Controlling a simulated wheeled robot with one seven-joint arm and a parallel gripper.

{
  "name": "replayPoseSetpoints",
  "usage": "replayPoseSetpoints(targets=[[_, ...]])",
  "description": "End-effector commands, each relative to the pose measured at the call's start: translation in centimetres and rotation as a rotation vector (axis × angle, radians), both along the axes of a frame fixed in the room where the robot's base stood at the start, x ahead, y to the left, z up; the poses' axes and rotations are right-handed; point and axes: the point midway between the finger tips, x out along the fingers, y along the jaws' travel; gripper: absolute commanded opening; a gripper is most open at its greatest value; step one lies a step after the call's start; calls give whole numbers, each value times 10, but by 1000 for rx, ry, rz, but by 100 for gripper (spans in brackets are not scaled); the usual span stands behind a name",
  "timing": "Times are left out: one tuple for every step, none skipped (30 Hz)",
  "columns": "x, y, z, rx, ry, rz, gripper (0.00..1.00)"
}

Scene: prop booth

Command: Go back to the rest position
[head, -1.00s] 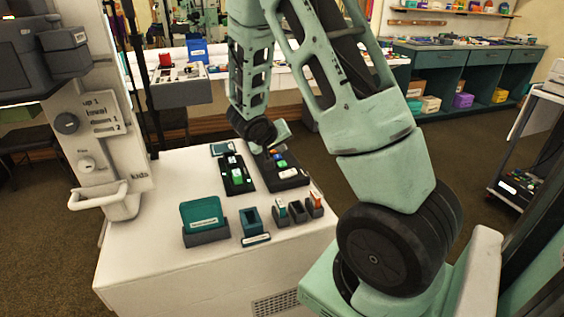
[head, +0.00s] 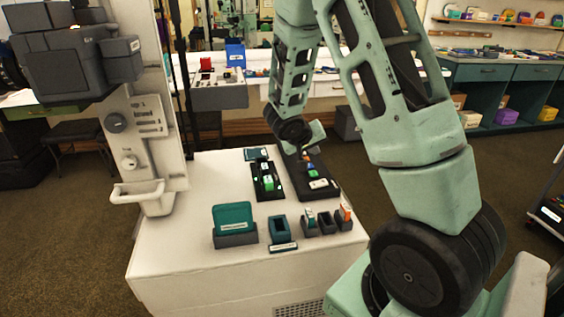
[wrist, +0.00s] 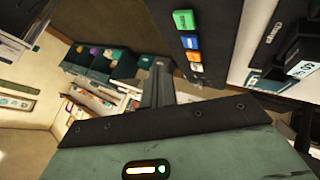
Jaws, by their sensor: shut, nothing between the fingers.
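My arm is pale green with dark joints. It rises at the right of the head view and folds down over the white table (head: 200,265). My gripper (head: 311,147) is small there, near the far edge of a dark panel (head: 322,192) with coloured blocks, partly hidden by the wrist. I cannot tell the exact gap above the panel. In the wrist view my gripper (wrist: 158,85) shows as a dark finger shape beyond the pale housing. It is shut and empty. Green, blue, white and orange blocks lie to its right in that view.
A second dark panel (head: 267,181) lies left of the first. A teal card in a grey holder (head: 236,240), a teal box (head: 279,230) and small upright holders (head: 325,222) stand in front. A white post with knobs and a bin (head: 150,197) stands left. Carpet is free around the table.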

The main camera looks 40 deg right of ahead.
Motion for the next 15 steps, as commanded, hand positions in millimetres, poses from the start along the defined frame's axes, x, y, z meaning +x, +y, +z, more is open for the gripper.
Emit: replayPoseSetpoints(targets=[[0, 0, 0, 0, 0, 0, 0], [0, 0, 0, 0, 0, 0, 0], [0, 0, 0, 0, 0, 0, 0], [0, 0, 0, 0, 0, 0, 0], [0, 0, 0, 0, 0, 0, 0], [0, 0, 0, 0, 0, 0, 0], [0, 0, 0, 0, 0, 0, 0], [0, 0, 0, 0, 0, 0, 0], [1, 5, 2, 6, 4, 8, 0], [1, 12, 5, 15, 11, 17, 0], [1, 21, 8, 25, 21, 29, 0], [0, 36, 13, 44, 37, 51, 0], [0, 51, 17, 61, 54, 74, 0], [-2, 66, 21, 83, 73, 98, 0], [-5, 91, 28, 114, 102, 140, 0]])
